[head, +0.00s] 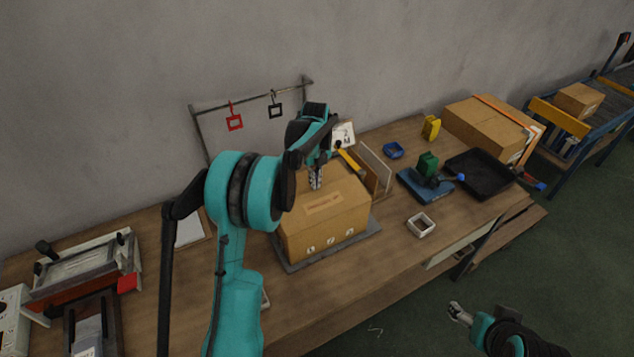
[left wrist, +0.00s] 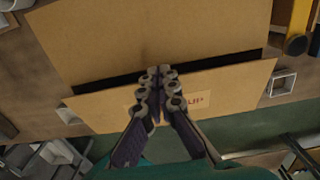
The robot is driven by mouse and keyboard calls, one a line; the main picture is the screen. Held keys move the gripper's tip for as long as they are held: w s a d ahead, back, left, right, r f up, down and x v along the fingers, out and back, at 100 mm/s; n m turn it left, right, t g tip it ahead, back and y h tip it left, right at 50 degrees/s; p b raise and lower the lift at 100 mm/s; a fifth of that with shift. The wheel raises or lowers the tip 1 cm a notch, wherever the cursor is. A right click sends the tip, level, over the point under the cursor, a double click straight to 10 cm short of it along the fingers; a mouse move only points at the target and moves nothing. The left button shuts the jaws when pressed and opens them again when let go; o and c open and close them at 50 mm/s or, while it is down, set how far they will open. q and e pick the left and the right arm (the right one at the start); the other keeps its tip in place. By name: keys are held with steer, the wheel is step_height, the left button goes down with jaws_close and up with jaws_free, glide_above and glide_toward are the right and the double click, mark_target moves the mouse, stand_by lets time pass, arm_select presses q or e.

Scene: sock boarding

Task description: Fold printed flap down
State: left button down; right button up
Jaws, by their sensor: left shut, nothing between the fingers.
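The cardboard box (head: 325,232) sits on a grey mat (head: 292,268) on the bench. Its printed flap (head: 336,200) bears a reddish label and is on the near part of the top. In the left wrist view the printed flap (left wrist: 226,90) lies below a dark gap, with a plain cardboard panel (left wrist: 150,30) above the gap. My left gripper (head: 316,184) is shut and empty over the box top; in the left wrist view its fingertips (left wrist: 160,72) overlap the gap and hide part of the print. Contact is unclear. My right gripper (head: 458,312) is off the bench at lower right.
A hanging rail (head: 250,98) with red and black square tags stands behind the box. A divider rack (head: 374,168) is close on its right. A white square frame (head: 421,225), blue scale (head: 424,186) and black tray (head: 480,174) are further right.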

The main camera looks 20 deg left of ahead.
arm_select(q)
steer(key=shift+w+a+f, duration=0.1)
steer(key=shift+a+f, duration=0.05)
steer(key=shift+f, duration=0.3)
steer(key=shift+r, duration=0.15)
stand_by(0.3)
